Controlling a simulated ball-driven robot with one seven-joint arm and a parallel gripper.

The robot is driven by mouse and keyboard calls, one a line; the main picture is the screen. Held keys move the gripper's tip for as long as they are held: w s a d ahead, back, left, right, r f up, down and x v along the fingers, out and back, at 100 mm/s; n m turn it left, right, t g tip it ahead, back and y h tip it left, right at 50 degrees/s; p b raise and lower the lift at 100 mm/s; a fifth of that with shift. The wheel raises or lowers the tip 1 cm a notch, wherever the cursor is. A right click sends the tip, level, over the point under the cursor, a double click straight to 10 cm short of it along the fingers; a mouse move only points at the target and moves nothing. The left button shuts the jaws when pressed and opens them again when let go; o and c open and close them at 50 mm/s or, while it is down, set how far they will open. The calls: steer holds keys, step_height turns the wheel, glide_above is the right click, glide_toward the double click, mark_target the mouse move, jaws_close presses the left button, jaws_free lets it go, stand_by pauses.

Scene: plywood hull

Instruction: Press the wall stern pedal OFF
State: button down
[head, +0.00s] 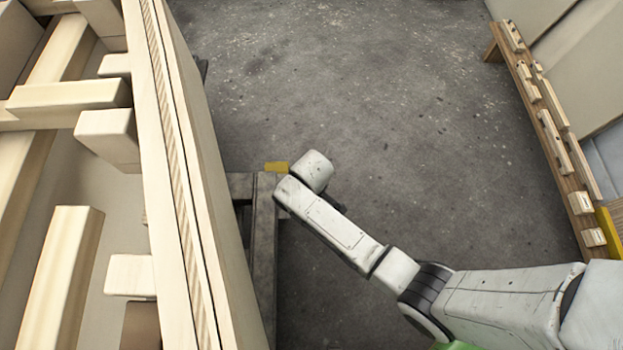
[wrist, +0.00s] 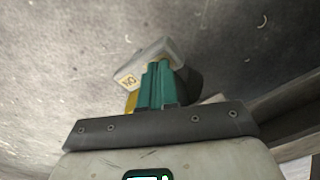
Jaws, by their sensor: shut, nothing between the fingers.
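My gripper (wrist: 160,68) shows in the wrist view with its teal fingers shut together and nothing between them. Just beyond the fingertips is a pale grey block with a small square label (wrist: 129,81), too small to read surely; it looks like the pedal. A yellow part (wrist: 132,101) and a dark rounded part sit beside it. The fingers overlap the block in view; I cannot tell whether they touch it. In the head view a yellow piece (head: 276,167) shows low beside the hull. My arm's wrist hides the gripper and pedal there.
The plywood hull (head: 185,160) with its timber frame stands along the left. A dark grey stand (head: 262,255) runs at its foot. A wooden bench (head: 555,140) with several small wood pieces lies along the right wall. The concrete floor (head: 370,80) between is clear.

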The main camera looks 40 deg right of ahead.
steer(key=shift+f+b, duration=0.55)
steer(key=shift+f, duration=0.45)
stand_by(0.4)
steer(key=shift+r, duration=0.1)
step_height(320, 180, up, 7)
steer(key=p, duration=0.8)
stand_by(0.7)
steer(key=s+d+r+m+t, duration=0.1)
steer(key=s+d+r+m, duration=0.25)
steer(key=s+r, duration=0.5)
steer(key=s+d+r+m, duration=0.2)
steer(key=s+d+r, duration=0.2)
steer(key=s+r, duration=0.5)
step_height(320, 180, up, 34)
steer(key=w+p, duration=0.1)
steer(key=p, duration=3.1)
steer(key=shift+d+f, duration=0.15)
